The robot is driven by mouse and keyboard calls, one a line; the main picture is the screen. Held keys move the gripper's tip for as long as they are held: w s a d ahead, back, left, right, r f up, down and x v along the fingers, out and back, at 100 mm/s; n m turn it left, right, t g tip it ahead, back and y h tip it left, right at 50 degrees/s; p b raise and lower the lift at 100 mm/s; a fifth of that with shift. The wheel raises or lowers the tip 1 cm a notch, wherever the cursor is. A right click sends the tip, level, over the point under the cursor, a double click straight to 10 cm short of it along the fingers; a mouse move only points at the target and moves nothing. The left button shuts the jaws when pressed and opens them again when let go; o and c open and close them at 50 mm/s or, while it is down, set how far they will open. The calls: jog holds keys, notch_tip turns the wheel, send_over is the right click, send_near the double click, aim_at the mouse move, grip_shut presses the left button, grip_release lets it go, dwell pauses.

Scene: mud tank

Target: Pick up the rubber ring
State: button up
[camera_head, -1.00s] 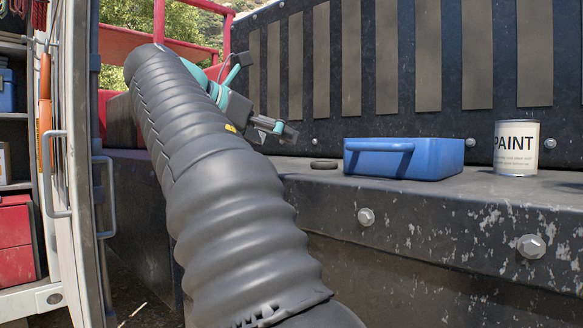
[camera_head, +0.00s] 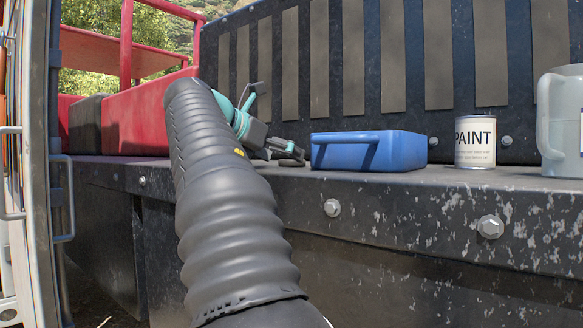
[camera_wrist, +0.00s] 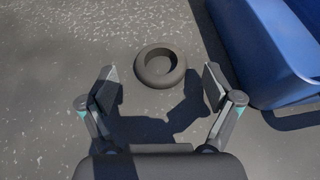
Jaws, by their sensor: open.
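The rubber ring (camera_wrist: 161,67) is a small dark ring lying flat on the grey ledge. In the wrist view it sits just ahead of my gripper (camera_wrist: 160,90), roughly centred between the two spread fingertips. My gripper is open and empty, and its shadow falls on the ledge behind the ring. In the head view the ring (camera_head: 291,162) shows as a thin dark shape, partly hidden by my gripper (camera_head: 293,152), which is low over the ledge. I cannot tell the exact height of the fingers above the ledge.
A blue bin (camera_head: 368,151) stands right of the ring; in the wrist view the bin (camera_wrist: 262,50) is close to the right finger. Further right are a paint can (camera_head: 475,142) and a pale jug (camera_head: 562,125). The ledge (camera_head: 430,190) is clear left of the ring.

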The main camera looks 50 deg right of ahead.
jog(key=shift+x, duration=0.75)
jog(key=shift+c, duration=0.2)
jog(key=c, duration=1)
